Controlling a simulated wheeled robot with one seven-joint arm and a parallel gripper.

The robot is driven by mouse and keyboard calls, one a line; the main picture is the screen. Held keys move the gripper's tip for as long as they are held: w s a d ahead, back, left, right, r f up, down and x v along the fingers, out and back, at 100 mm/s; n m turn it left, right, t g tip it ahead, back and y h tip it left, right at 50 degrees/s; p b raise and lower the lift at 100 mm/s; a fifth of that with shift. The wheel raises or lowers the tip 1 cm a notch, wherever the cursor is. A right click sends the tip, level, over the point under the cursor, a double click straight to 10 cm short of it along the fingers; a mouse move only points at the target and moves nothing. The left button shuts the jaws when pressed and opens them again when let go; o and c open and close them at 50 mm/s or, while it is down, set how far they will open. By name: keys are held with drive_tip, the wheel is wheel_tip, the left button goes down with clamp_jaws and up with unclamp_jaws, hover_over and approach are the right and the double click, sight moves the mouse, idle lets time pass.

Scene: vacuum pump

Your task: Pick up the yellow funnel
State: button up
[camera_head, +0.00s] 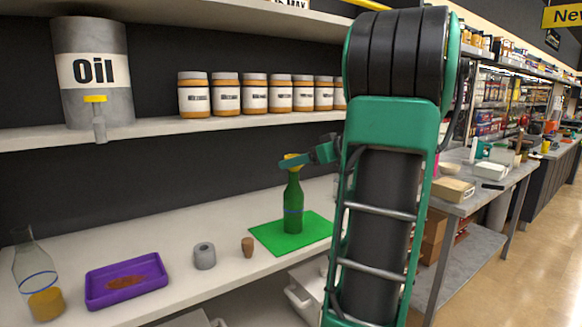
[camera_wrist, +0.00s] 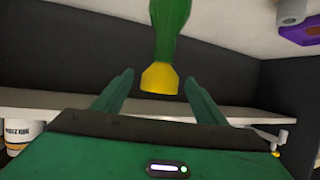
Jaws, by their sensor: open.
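The yellow funnel (camera_head: 294,161) sits on the top of a green bottle (camera_head: 293,205), which stands upright on a green mat (camera_head: 270,241) on the counter. My gripper (camera_head: 292,163) is at the funnel's height, with its fingers reaching in from the right. In the wrist view, the funnel (camera_wrist: 160,78) lies between the two open fingertips of my gripper (camera_wrist: 158,82), with a gap on each side. The bottle's neck (camera_wrist: 168,25) runs up from it there. In the head view the finger partly hides the funnel.
A cork (camera_head: 248,247), a grey ring (camera_head: 204,256), a purple tray (camera_head: 126,283) and a glass flask (camera_head: 36,280) with yellow liquid stand to the left. Above is a shelf (camera_head: 160,128) with several jars and an oil drum (camera_head: 92,62). The counter behind the bottle looks clear.

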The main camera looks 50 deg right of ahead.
drive_tip(key=x, duration=0.6)
drive_tip(key=c, duration=1.1)
